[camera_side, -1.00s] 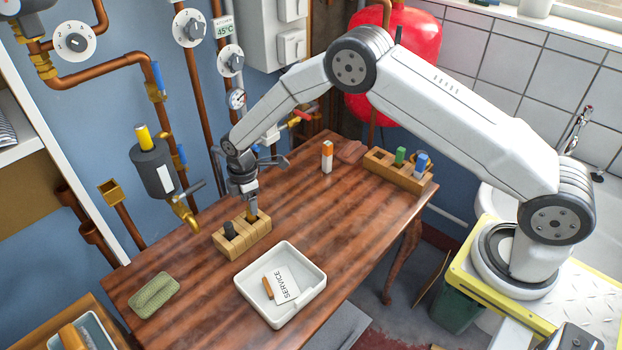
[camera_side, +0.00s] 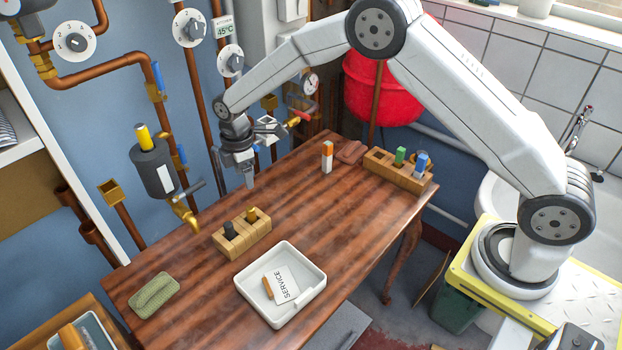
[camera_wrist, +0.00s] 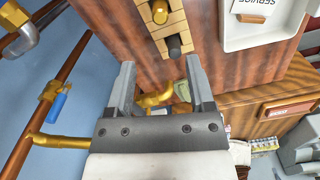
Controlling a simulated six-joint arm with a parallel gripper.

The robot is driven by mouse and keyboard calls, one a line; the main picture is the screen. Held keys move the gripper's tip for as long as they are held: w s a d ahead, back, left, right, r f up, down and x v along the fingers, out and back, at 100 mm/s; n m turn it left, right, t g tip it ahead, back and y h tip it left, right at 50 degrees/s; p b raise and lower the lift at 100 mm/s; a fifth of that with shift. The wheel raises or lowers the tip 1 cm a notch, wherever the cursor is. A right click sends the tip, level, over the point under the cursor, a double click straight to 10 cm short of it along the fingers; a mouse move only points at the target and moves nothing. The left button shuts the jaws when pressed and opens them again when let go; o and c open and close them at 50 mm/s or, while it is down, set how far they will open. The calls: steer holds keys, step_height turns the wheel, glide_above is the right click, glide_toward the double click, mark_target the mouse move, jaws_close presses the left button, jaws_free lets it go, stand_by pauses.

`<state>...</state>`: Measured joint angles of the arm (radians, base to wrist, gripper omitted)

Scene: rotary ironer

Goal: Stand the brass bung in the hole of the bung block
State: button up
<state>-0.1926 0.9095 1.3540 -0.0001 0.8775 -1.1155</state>
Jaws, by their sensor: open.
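The brass bung (camera_side: 251,214) stands upright in the right-hand part of the wooden bung block (camera_side: 243,241), with its top above the wood. It also shows in the wrist view (camera_wrist: 160,12). A dark bung (camera_side: 230,230) stands in the same block, to the left of the brass one. My gripper (camera_side: 250,184) is open and empty, above the block and apart from the brass bung. In the wrist view both fingers (camera_wrist: 159,72) are spread with nothing between them. How deep the brass bung sits is hidden by the block.
A white tray (camera_side: 318,268) with a service card (camera_side: 286,284) lies right of the block. A green sponge (camera_side: 154,295) lies at the left. A wooden rack (camera_side: 385,172) and an orange-and-white block (camera_side: 327,157) stand at the back right. A brass tap (camera_side: 184,213) juts from the wall.

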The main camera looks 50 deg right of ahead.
stand_by(0.3)
steer(key=s+d+r+m+t, duration=0.1)
steer(key=s+d+r+m, duration=0.1)
steer(key=s+m, duration=0.3)
steer(key=s+d+r+m, duration=0.3)
steer(key=s+d+m, duration=0.2)
steer(key=s, duration=0.7)
steer(key=s+d+r+m+t, duration=0.1)
steer(key=s+d+r+m, duration=0.1)
steer(key=s+m, duration=0.3)
steer(key=s+d, duration=0.1)
steer(key=s, duration=0.3)
steer(key=shift+d+r+t, duration=0.25)
steer(key=shift+t, duration=0.05)
